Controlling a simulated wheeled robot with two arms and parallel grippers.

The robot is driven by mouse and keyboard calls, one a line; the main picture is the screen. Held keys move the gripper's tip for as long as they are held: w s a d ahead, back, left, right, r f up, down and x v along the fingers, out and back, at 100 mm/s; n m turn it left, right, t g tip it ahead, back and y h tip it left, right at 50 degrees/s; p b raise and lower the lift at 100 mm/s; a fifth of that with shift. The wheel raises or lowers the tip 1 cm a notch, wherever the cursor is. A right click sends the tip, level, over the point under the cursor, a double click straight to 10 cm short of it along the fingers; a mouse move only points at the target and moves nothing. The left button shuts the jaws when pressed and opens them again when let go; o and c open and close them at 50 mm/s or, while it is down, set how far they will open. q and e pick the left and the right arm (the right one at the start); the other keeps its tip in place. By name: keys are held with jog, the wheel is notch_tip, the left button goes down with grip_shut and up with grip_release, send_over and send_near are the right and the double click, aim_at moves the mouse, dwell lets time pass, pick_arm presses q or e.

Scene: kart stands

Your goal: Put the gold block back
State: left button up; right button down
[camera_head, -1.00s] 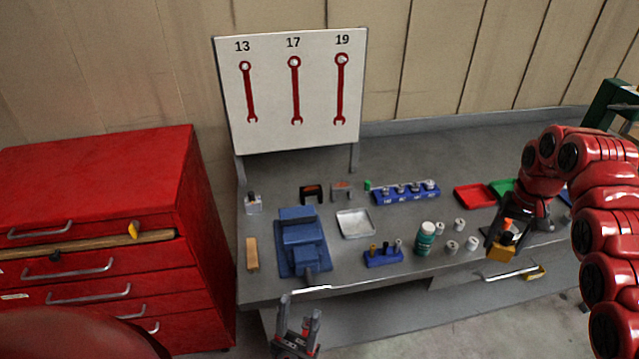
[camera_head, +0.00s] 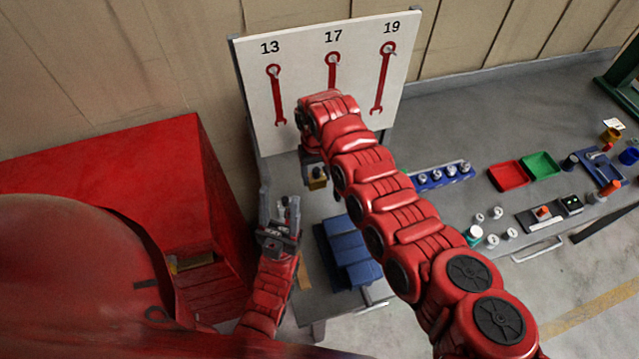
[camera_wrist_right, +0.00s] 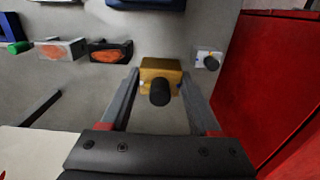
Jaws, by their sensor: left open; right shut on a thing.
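The gold block (camera_head: 317,181) with a black knob is in my right gripper, near the foot of the wrench board. In the right wrist view the gold block (camera_wrist_right: 161,67) sits between the two fingers of my right gripper (camera_wrist_right: 160,80), its knob toward the camera. I cannot tell whether its underside touches the bench. A small silver block with a black knob (camera_wrist_right: 205,60) stands on the bench just right of it there. My left gripper (camera_head: 280,205) is open and empty, over the bench's left end. My right arm hides the middle of the bench in the head view.
The white wrench board (camera_head: 300,60) rises behind the right gripper. A red cabinet (camera_head: 120,170) stands close on the left. A blue vise (camera_head: 350,255) is on the bench. Two holders with orange faces (camera_wrist_right: 110,51) stand left of the gold block in the wrist view.

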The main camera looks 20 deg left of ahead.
jog(key=f+b, duration=0.2)
jog(key=f, duration=0.1)
jog(key=f+b, duration=0.2)
jog(key=f, duration=0.2)
jog(key=f+b, duration=0.3)
jog(key=shift+s+a+f, duration=0.1)
jog(key=shift+a+f, duration=0.05)
jog(key=shift+a, duration=0.25)
jog(key=shift+f, duration=0.1)
jog(key=shift+c, duration=0.6)
grip_release()
notch_tip(320, 180, up, 12)
jog(key=p, duration=0.8)
jog(key=shift+f, duration=0.2)
jog(key=shift+r, duration=0.5)
